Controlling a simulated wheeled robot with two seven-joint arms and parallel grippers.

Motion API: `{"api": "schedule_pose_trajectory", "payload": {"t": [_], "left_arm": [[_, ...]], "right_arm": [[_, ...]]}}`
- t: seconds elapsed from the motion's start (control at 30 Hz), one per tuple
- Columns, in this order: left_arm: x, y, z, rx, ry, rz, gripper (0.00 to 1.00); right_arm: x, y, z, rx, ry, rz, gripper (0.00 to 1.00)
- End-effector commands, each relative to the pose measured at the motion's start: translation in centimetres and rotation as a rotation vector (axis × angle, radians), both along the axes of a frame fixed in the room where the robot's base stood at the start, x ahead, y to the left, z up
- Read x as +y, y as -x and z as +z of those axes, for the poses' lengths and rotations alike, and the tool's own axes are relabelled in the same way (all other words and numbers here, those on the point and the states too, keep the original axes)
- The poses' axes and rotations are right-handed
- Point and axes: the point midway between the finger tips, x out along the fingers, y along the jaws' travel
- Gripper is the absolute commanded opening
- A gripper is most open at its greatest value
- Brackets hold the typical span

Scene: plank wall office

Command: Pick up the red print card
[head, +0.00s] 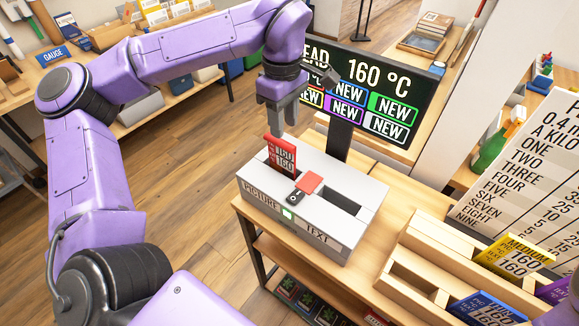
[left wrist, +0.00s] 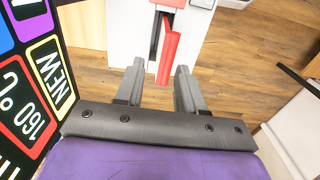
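The red print card (head: 282,153) stands upright in the left slot, on the PICTURE side, of a grey box (head: 345,235) marked PICTURE and TEXT. Its upper part, with white 160 print, sticks out of the slot. My left gripper (head: 283,118) is above the card and apart from it. The card's lower part is hidden in the slot. My right gripper does not show.
A screen (head: 375,95) reading 160 °C stands close behind the box and left gripper. A wooden rack (head: 455,265) with yellow (head: 513,257) and blue (head: 487,307) cards is at the right. A price board (head: 525,165) stands behind it. The box's right slot looks empty.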

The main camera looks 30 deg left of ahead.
Motion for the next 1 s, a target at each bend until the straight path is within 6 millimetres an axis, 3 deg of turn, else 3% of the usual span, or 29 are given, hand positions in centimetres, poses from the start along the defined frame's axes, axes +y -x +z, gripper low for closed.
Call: {"api": "schedule_pose_trajectory", "payload": {"t": [0.1, 0.27, 0.5, 0.77, 0.87, 0.9, 1.0], "left_arm": [[0.2, 0.1, -2.2, 0.003, 0.000, 0.005, 0.38], [0.3, 0.1, -4.0, 0.003, 0.000, 0.006, 0.38], [0.4, 0.0, -8.0, 0.003, 0.000, 0.005, 0.38], [0.3, -0.1, -8.4, -0.002, -0.001, 0.003, 0.38], [0.3, -0.2, -8.4, -0.001, -0.001, 0.003, 0.06], [0.3, -0.2, -8.4, -0.001, -0.001, 0.003, 0.00], [0.3, -0.2, -8.4, -0.001, -0.001, 0.002, 0.00]], "right_arm": [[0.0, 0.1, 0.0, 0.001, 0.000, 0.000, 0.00], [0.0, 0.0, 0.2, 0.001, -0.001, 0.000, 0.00], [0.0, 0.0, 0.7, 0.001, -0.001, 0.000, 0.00], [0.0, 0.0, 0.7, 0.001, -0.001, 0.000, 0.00], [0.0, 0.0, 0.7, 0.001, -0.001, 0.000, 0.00], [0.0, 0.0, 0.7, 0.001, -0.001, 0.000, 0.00], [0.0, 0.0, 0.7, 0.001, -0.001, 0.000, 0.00]]}}
